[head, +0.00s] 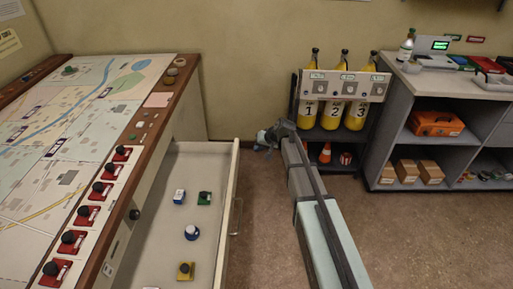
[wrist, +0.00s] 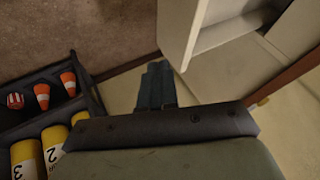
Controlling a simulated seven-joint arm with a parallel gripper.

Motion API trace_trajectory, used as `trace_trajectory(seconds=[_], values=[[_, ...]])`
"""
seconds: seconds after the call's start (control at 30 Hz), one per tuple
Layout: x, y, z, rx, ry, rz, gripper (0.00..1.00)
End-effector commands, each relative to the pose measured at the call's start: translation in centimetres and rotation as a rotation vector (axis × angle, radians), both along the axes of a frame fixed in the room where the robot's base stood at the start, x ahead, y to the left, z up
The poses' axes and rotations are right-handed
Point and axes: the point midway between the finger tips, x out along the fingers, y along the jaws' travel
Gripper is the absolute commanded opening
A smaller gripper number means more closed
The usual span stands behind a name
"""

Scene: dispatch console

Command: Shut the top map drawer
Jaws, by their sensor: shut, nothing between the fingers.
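The top map drawer (head: 160,235) is pulled out to the right from under the map table. Its pale front panel (head: 233,185) has a handle on the outer face, and several small coloured pieces lie inside. My gripper (head: 262,141) is shut and empty, past the far end of the front panel and a little to its right. In the wrist view my gripper's fingers (wrist: 156,86) are together, with a pale corner of the drawer (wrist: 178,32) just beyond them. A visible gap lies between fingers and drawer in the head view; I cannot tell its depth.
The map table (head: 80,140) has a row of red-based black knobs along its edge. A rack of numbered yellow cylinders (head: 330,114) stands behind my arm, with a cone below. A grey shelf unit (head: 430,150) is at right. Floor right of the drawer is clear apart from my arm.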

Motion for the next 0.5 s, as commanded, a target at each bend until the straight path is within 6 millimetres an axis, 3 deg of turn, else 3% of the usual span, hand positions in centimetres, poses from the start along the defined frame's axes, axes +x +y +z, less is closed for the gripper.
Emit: trace_trajectory(seconds=[0.4,0.5], values=[[2.9,3.6,-6.0,0.0,0.001,0.003,0.0],[2.9,4.9,-6.1,-0.001,-0.001,0.005,0.0]])
